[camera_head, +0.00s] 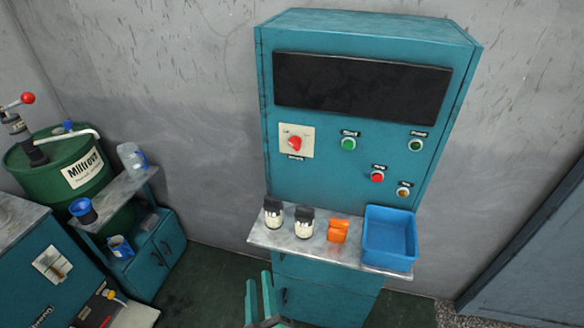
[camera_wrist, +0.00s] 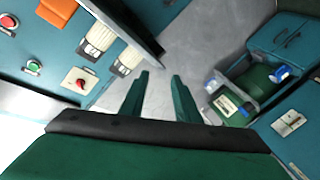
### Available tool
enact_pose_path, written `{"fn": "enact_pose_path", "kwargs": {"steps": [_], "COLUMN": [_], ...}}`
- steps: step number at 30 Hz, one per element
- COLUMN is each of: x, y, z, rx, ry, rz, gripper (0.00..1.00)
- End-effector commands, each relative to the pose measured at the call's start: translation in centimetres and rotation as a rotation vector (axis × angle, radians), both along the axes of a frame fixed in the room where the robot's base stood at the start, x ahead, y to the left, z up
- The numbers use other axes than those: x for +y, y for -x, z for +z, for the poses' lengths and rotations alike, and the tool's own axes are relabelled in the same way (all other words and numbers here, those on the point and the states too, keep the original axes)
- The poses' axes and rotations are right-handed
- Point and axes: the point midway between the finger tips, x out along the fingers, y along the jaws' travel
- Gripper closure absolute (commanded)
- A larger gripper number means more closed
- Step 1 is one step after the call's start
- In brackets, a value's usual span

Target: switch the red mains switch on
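The red mains switch (camera_head: 295,143) is a red rotary knob on a pale square plate, at the left of the teal control cabinet's front (camera_head: 340,180). In the wrist view the switch (camera_wrist: 81,83) shows at the left, on the cabinet face. My gripper (camera_head: 259,296) has two green fingers, set apart with nothing between them. It is below and in front of the cabinet's shelf, well short of the switch. In the wrist view the fingers (camera_wrist: 160,80) point toward the floor and wall, with the switch off to their left.
A metal shelf (camera_head: 259,235) juts out below the switch. It holds two white containers with dark tops (camera_head: 273,212), an orange object (camera_head: 338,231) and a blue bin (camera_head: 390,238). A green button (camera_head: 348,143) is right of the switch. A green barrel (camera_head: 50,160) stands at left.

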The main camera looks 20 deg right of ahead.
Motion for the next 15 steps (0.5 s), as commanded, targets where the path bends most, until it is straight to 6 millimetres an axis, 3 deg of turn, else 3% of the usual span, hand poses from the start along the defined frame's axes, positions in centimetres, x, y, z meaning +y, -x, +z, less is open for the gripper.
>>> {"fn": "enact_pose_path", "kwargs": {"steps": [1, 6, 15], "x": [-0.4, -2.3, -5.5], "y": [-1.4, -5.0, -9.0], "z": [1.6, 6.1, 15.2], "rx": [-0.017, -0.034, -0.054], "ry": [0.025, 0.106, 0.179], "rz": [-0.019, -0.098, -0.26], "gripper": [0.71, 0.71, 0.71]}}
